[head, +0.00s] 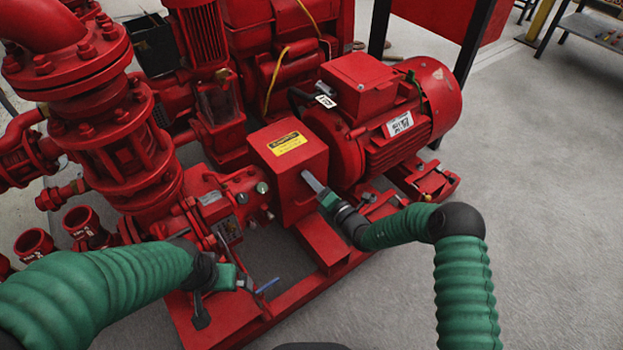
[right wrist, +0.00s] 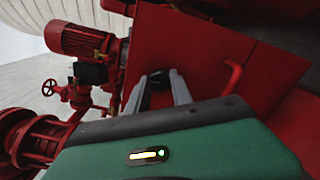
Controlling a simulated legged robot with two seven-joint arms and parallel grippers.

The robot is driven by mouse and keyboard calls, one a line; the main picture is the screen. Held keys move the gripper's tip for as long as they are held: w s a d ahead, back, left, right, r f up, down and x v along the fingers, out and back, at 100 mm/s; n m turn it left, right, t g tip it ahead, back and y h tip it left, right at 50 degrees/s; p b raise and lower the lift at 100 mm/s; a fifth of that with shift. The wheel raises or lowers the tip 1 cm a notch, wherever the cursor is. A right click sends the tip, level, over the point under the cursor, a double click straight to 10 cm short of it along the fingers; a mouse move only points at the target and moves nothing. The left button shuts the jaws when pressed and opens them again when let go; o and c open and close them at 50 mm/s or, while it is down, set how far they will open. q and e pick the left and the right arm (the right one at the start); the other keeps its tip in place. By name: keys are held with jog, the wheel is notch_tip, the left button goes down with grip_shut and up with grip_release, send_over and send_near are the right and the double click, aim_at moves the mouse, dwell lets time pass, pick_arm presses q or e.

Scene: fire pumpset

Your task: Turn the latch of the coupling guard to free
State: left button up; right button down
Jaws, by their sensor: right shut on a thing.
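The coupling guard (head: 290,165) is a red box with a yellow label, between the pump and the motor in the head view. My right gripper (head: 308,177) is at the guard's right-hand face. In the right wrist view, the two grey fingers of my right gripper (right wrist: 162,84) are shut on a small dark part, the latch (right wrist: 158,84), at the red guard face (right wrist: 195,45). The latch's exact angle is hard to tell. My left gripper (head: 264,287) is low over the red base frame, apart from the guard; its jaws are too small to read.
The red motor (head: 385,115) stands just right of the guard. Red pump pipework (head: 120,140) fills the left side. A red bent handle (right wrist: 233,75) shows beside my right gripper in the wrist view. The grey floor (head: 545,180) at right is clear.

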jog(key=n+p, duration=0.3)
jog(key=shift+d, duration=0.1)
jog(key=n+p, duration=0.4)
jog(key=n, duration=0.1)
jog(key=shift+n, duration=0.3)
jog(key=n+p, duration=0.3)
jog(key=n, duration=0.1)
jog(key=shift+s+f+p, duration=0.1)
jog(key=shift+p, duration=0.25)
jog(key=shift+f+n+p, duration=0.2)
jog(key=shift+n+p, duration=0.9)
jog(key=shift+n, duration=1)
jog(key=c, duration=1.3)
grip_release()
jog(key=shift+o, duration=0.9)
jog(key=shift+r, duration=0.1)
